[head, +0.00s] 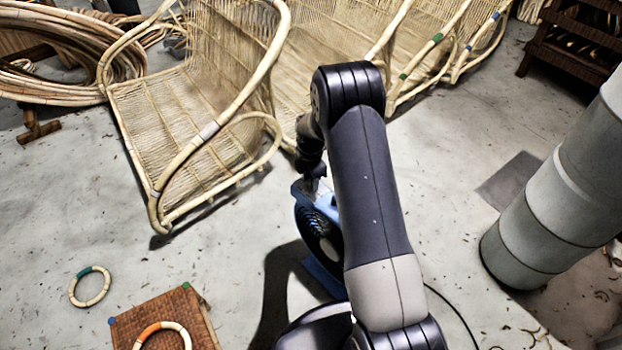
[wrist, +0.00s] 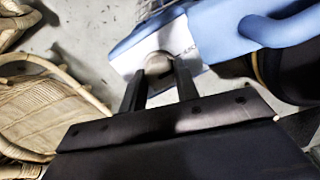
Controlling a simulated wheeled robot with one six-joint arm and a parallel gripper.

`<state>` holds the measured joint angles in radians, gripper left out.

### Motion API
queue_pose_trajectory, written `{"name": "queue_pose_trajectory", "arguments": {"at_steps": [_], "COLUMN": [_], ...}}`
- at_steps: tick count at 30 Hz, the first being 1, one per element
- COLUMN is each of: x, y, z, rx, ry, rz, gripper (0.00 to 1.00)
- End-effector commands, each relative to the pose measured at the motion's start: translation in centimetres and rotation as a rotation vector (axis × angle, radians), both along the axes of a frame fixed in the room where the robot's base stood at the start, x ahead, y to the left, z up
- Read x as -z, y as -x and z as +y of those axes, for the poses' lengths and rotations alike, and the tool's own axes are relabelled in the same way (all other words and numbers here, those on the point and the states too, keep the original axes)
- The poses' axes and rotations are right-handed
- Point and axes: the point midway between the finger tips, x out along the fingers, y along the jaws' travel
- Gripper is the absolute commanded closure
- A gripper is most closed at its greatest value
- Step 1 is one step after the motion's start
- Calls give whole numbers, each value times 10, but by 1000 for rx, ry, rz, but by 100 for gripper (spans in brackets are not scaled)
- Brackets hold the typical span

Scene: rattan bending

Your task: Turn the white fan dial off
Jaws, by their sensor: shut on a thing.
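A blue fan (head: 318,228) stands on the floor, partly hidden behind my arm in the head view. In the wrist view its blue body (wrist: 222,28) fills the upper right, with a pale white panel on its left end. A rounded greyish dial (wrist: 158,64) sits on that panel. My gripper (wrist: 160,80) is shut on the dial, with one dark finger on each side of it. In the head view my gripper (head: 312,182) is at the top of the fan, and the dial is too small to make out. Any markings on the dial are hidden.
Rattan chairs (head: 190,120) stand behind and left of the fan. A grey cylindrical column (head: 560,190) is at the right.

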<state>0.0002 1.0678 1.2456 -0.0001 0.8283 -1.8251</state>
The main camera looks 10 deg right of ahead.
Motion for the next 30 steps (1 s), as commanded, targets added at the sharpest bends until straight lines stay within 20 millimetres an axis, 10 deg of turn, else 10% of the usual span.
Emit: {"name": "queue_pose_trajectory", "arguments": {"at_steps": [13,14,21,30], "x": [0,0,0,-5], "y": [0,0,0,0], "z": [0,0,0,0], "rx": [-9,-9,-8,-8], "ry": [0,0,0,0], "rz": [0,0,0,-1], "gripper": [93,68,48,48]}}
